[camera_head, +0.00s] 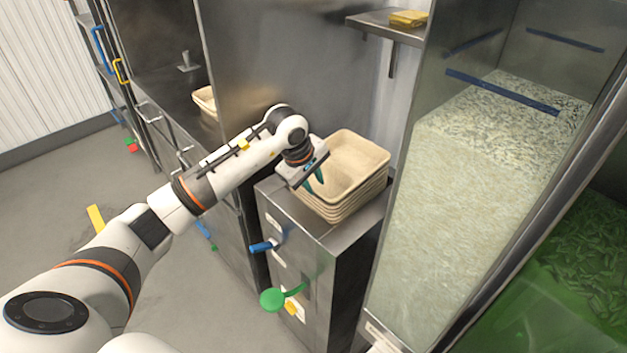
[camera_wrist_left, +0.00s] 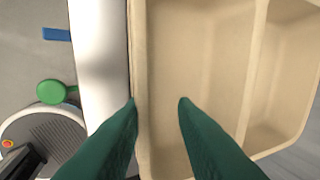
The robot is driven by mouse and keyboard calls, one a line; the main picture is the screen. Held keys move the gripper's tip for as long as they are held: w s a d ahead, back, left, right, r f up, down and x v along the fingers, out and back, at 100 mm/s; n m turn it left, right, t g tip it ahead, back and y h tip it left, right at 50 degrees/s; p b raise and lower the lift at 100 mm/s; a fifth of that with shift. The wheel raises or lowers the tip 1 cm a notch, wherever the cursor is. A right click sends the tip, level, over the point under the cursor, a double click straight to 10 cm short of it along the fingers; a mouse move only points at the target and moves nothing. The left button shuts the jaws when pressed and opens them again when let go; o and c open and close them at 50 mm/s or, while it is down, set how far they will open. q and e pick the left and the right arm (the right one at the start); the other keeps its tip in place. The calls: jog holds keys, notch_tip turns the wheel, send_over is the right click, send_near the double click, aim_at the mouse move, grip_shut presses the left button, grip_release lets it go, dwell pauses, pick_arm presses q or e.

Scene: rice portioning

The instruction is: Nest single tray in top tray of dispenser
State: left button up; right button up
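A stack of beige compartment trays (camera_head: 352,204) sits on a steel cabinet. The top tray (camera_head: 367,153) faces up and looks empty. In the left wrist view the top tray (camera_wrist_left: 200,50) shows a divider between a larger and a smaller compartment. My left gripper (camera_head: 314,186) is at the stack's left side, with green fingers pointing down. In the wrist view its fingers (camera_wrist_left: 157,104) are apart, one near the tray's outer rim and one over the compartment; contact cannot be told. Another beige tray (camera_head: 205,98) shows partly behind my arm, in a steel recess. My right gripper is not in view.
The steel cabinet (camera_head: 330,270) has a blue handle (camera_head: 262,246) and a green knob (camera_head: 273,299) on its front. A tall clear-walled bin of rice (camera_head: 470,190) stands close on the right. A small shelf (camera_head: 385,26) holds a yellow item (camera_head: 408,18). Floor is open at left.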

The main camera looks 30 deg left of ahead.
pick_arm(q)
jog(key=b+v, duration=0.1)
jog(key=v, duration=1.1)
jog(key=shift+b, duration=0.4)
jog(key=shift+w, duration=0.15)
